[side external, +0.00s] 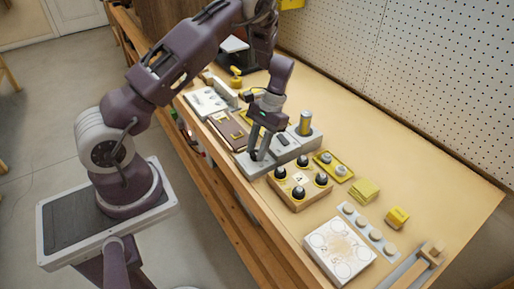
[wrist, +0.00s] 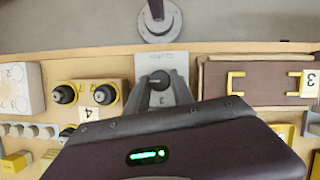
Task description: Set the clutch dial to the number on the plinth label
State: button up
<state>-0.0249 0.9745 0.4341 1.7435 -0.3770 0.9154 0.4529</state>
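A grey block (side external: 250,169) stands near the bench's front edge, with a dark round knob at its near end; I take this as the clutch dial (wrist: 160,79). In the wrist view a pale scale plate (wrist: 157,58) shows beside the knob, its marks too small to read. My gripper (side external: 257,155) points down over this end of the block. Its two fingers (wrist: 160,91) look apart, one each side of the knob; contact cannot be told. Which label belongs to the plinth is unclear.
A wooden block (side external: 299,202) with several black knobs stands right of the grey block; its label (wrist: 99,95) reads 4, upside down. The bench's back right is clear.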

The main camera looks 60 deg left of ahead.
grip_shut()
jog(key=shift+n, duration=0.3)
jog(key=n+h, duration=0.1)
jog(key=n, duration=0.1)
jog(key=n+t, duration=0.1)
jog(key=n, duration=0.1)
jog(key=shift+a+h, duration=0.2)
jog(key=shift+h, duration=0.2)
jog(key=shift+s+n+t+h, duration=0.1)
jog(key=shift+n+t+h, duration=0.4)
jog(key=shift+n, duration=1.5)
jog(key=o, duration=0.8)
grip_release()
